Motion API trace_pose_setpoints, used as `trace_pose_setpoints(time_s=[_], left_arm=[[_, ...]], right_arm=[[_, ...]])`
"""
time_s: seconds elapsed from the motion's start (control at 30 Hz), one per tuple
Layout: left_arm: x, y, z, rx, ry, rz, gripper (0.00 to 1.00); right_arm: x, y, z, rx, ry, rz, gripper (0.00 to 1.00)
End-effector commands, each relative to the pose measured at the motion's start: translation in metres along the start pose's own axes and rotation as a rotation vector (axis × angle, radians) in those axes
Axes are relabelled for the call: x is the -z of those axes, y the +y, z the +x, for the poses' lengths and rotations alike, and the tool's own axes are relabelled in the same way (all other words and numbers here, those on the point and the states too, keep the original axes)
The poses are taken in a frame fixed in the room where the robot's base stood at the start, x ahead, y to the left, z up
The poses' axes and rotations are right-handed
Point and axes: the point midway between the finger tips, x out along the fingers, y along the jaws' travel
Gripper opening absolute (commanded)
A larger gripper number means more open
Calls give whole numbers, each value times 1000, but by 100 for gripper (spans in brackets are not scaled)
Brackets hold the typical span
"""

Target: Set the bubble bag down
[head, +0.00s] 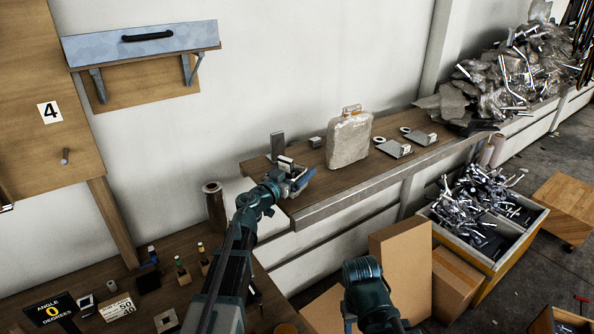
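The bubble bag (349,141) is a pale, translucent, puffy bag with a small tag at its top. It stands upright on the wooden wall bench (350,186), and no gripper touches it. My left gripper (297,176) is at the bench's left front part, left of and nearer than the bag. Its fingers look spread apart with nothing between them. My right arm shows at the bottom centre, but its fingertips do not show.
Metal plates with rings (394,148) lie right of the bag, and a small upright block (277,145) stands left. Cardboard boxes (402,262) and a crate of metal parts (480,215) stand below. A lower table (140,275) holds small bottles and signs.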

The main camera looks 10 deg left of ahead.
Motion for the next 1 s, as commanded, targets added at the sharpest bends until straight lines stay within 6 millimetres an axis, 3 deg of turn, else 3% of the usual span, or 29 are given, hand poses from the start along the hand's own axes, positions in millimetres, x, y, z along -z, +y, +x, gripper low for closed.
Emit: trace_pose_setpoints(time_s=[0.23, 0.7, 1.0], left_arm=[[6, 0, 0, 0, 0, 0, 100], [3, 1, -92, 2, 0, 0, 100], [3, 1, -119, -1, 0, 0, 100]], right_arm=[[0, 0, -6, 0, 0, 0, 50], [0, 0, -3, 0, 0, 0, 50], [0, 0, -3, 0, 0, 0, 50]])
